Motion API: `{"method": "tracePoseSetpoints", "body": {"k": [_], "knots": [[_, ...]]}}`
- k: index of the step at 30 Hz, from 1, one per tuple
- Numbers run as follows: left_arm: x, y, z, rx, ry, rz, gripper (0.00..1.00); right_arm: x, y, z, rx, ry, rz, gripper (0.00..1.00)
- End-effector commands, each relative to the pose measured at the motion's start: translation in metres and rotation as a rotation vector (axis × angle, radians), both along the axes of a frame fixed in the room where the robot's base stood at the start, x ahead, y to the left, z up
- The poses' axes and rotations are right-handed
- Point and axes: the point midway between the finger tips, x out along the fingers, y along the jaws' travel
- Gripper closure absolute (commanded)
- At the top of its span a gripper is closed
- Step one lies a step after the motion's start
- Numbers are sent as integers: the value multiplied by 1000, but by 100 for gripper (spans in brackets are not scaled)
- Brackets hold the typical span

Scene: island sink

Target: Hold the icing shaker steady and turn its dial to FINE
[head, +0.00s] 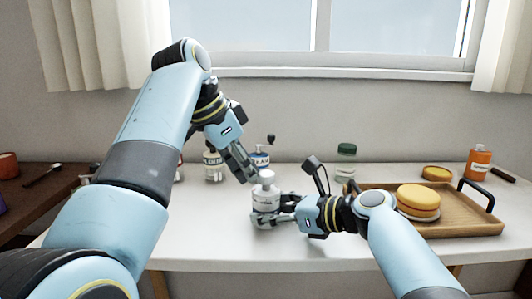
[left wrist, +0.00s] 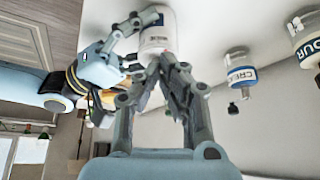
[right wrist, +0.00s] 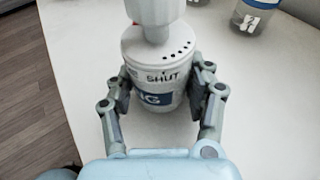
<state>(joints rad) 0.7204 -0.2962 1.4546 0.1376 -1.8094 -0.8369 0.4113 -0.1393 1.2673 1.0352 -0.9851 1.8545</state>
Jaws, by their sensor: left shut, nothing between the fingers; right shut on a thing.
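The icing shaker (head: 265,199) stands upright on the white counter, a white can with a knob on top. My right gripper (head: 268,217) is shut around its lower body; in the right wrist view its fingers press both sides of the can (right wrist: 150,90). My left gripper (head: 253,179) is shut and empty, pointing down beside the shaker's top. In the left wrist view its closed fingertips (left wrist: 168,62) overlap the shaker (left wrist: 157,34); contact cannot be told.
A flour jar (head: 213,166) and a blue-labelled bottle (head: 261,160) stand behind the shaker. A green-capped jar (head: 346,153) is at the back. A wooden tray (head: 470,222) with yellow round cakes (head: 418,197) lies right, with an orange bottle (head: 478,166) behind it.

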Motion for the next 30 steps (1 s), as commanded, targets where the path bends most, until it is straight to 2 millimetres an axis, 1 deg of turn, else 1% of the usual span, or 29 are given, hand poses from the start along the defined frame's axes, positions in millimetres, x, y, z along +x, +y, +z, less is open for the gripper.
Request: {"method": "tracePoseSetpoints", "body": {"k": [1, 11, 19, 23, 30], "knots": [[-9, -15, -7, -21, 20, -16, 100, 0, 0, -1, 0, 1, 0, 83], [-9, -15, -6, -21, 19, -16, 100, 0, -1, -1, -2, 1, 0, 83], [-13, -8, -5, -21, 19, -16, 100, 0, -1, -1, -2, 1, -1, 83], [-12, -8, 7, -22, 15, -17, 100, 0, -1, -1, -2, 1, -1, 83], [-11, -8, 42, -21, 10, -16, 100, 0, -1, -1, -2, 1, -1, 83]]}}
